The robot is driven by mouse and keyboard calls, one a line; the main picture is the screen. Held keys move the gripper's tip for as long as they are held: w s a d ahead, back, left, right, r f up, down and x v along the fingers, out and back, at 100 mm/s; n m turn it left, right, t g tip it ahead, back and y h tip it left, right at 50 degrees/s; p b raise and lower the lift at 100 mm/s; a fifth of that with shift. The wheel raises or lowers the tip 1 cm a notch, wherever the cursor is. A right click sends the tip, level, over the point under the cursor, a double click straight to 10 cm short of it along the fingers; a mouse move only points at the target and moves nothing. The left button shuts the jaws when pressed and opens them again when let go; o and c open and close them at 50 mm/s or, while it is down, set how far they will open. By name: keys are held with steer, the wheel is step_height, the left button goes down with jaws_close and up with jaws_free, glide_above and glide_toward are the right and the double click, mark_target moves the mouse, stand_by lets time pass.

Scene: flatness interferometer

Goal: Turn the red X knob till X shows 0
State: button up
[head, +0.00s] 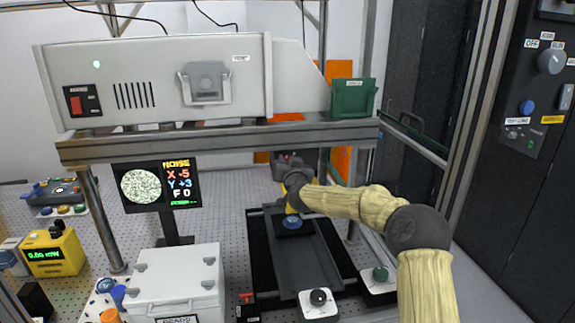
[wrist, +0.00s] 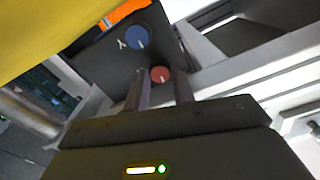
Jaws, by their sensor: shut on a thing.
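The red X knob (wrist: 160,74) shows in the wrist view on a dark panel, between my gripper's two fingertips. My gripper (wrist: 162,78) is shut on it. The blue knob (wrist: 136,38), marked Y, sits just above and to the left on the same panel, apart from the fingers. In the head view, the display (head: 181,186) reads NOISE, X -5, Y +3 and F 0, next to a speckled round picture. My gripper (head: 291,172) is under the bench shelf there, and my arm hides the red knob.
A metal shelf beam (head: 220,143) runs above my gripper and carries a large grey instrument (head: 155,80) and a green box (head: 353,98). A dark rail bed (head: 300,255) lies below. A white case (head: 176,280) stands at front left. Yellow meter (head: 55,254) is farther left.

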steer(key=m+b, duration=0.4)
steer(key=shift+f+b, duration=0.2)
steer(key=shift+b, duration=0.2)
steer(key=m+b, duration=0.3)
steer(key=m, duration=0.2)
steer(key=shift+r, duration=0.2)
steer(key=o, duration=1)
steer(key=shift+r, duration=0.1)
